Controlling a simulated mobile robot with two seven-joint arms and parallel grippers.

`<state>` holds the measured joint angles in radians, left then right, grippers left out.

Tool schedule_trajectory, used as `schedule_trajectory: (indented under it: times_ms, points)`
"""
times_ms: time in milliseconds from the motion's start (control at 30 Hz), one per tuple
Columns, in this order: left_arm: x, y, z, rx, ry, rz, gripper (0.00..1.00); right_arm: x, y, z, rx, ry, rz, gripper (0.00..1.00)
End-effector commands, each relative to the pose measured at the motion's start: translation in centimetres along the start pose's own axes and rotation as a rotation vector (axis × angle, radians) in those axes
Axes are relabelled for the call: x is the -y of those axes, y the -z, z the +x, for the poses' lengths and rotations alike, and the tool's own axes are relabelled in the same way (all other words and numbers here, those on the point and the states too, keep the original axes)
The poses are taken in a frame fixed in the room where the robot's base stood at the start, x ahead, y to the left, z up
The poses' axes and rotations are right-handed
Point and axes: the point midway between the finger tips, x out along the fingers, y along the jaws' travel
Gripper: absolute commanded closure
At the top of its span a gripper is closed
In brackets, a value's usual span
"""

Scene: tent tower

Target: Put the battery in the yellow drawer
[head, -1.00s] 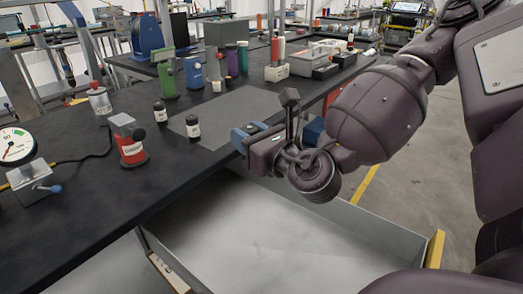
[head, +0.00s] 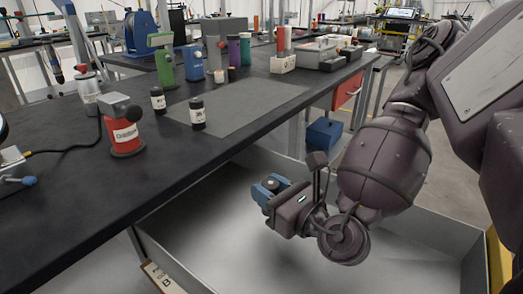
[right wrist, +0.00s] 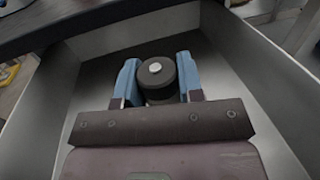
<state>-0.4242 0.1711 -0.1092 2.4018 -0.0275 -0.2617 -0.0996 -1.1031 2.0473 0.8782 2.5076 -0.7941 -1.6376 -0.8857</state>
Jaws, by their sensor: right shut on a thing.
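The battery (right wrist: 157,72), a dark cylinder with a silver stud on its end, is gripped between the blue fingers of my right gripper (right wrist: 157,82) in the right wrist view. In the head view my right gripper (head: 270,187) hangs over the open drawer, beside and below the table edge; the battery is mostly hidden there. The drawer has grey walls (head: 425,225), a pale bare floor and a yellow front (head: 498,265) at the right edge. The visible drawer floor is empty. The battery appears above the floor, between the drawer walls. My left gripper is out of view.
The black table (head: 70,190) borders the drawer on the left. Two small black jars (head: 197,112), a red canister (head: 122,128) and a grey mat (head: 240,108) are on it. A blue box (head: 323,136) and a red drawer front (head: 347,90) show beyond the drawer.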

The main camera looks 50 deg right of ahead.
Motion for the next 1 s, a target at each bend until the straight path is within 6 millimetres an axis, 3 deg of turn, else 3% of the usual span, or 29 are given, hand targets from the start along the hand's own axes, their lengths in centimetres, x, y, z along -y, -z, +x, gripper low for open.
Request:
schedule_trajectory:
  times_ms: [400, 967, 1000]
  points:
    - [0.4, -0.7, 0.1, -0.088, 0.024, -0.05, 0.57, 0.0, 4.3, 0.0, -0.007, 0.001, -0.001, 0.91]
    - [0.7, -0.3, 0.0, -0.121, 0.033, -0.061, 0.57, 0.0, 4.8, 0.0, 0.001, 0.0, 0.0, 0.91]
    - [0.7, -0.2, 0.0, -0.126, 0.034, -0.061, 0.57, 0.0, 4.7, 0.0, 0.002, 0.0, 0.0, 0.59]
